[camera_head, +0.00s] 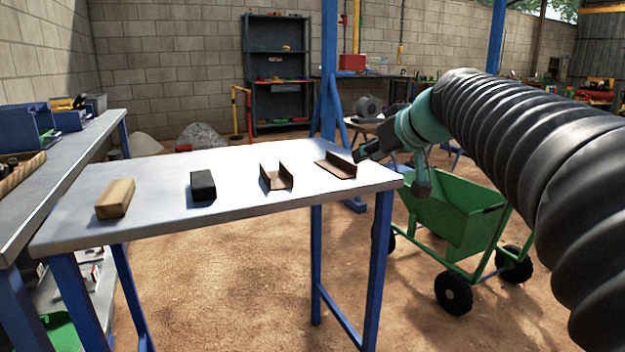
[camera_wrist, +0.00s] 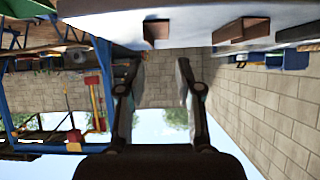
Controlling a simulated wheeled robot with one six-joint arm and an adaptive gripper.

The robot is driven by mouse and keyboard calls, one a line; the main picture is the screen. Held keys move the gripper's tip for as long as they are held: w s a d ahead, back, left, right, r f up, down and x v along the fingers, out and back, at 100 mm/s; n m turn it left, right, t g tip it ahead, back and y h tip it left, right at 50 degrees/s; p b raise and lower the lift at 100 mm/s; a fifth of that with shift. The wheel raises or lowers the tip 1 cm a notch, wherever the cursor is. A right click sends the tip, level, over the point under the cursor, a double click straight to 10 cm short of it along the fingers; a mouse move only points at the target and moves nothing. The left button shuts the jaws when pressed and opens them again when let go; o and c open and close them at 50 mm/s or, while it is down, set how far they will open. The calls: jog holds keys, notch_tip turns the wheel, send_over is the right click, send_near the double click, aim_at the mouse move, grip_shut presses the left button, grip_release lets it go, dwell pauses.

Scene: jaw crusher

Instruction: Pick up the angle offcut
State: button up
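The angle offcut (camera_head: 340,167) is a rusty brown L-shaped piece lying near the right end of the grey-topped table (camera_head: 250,199). My gripper (camera_head: 366,154) is just to the right of it in the head view, around table-top height; I cannot tell whether they touch. In the wrist view, which is upside down, my gripper (camera_wrist: 160,89) has its two dark fingers spread wide with nothing between them. Brown pieces show on the table at the top of that view, but I cannot tell which is the angle offcut.
Left of the offcut lie a rusty U-shaped channel (camera_head: 276,180), a black block (camera_head: 203,185) and a wooden block (camera_head: 115,199), spaced apart. A green cart (camera_head: 455,215) stands right of the table. A side bench (camera_head: 70,150) is at the left.

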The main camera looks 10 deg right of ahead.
jog(key=w+r, duration=0.1)
jog(key=w, duration=0.2)
send_over(354, 175)
notch_tip(354, 175, down, 3)
jog(key=shift+f+t, duration=0.1)
jog(key=shift+t, duration=0.2)
jog(key=shift+x, duration=3)
jog(key=shift+r, duration=0.2)
grip_shut()
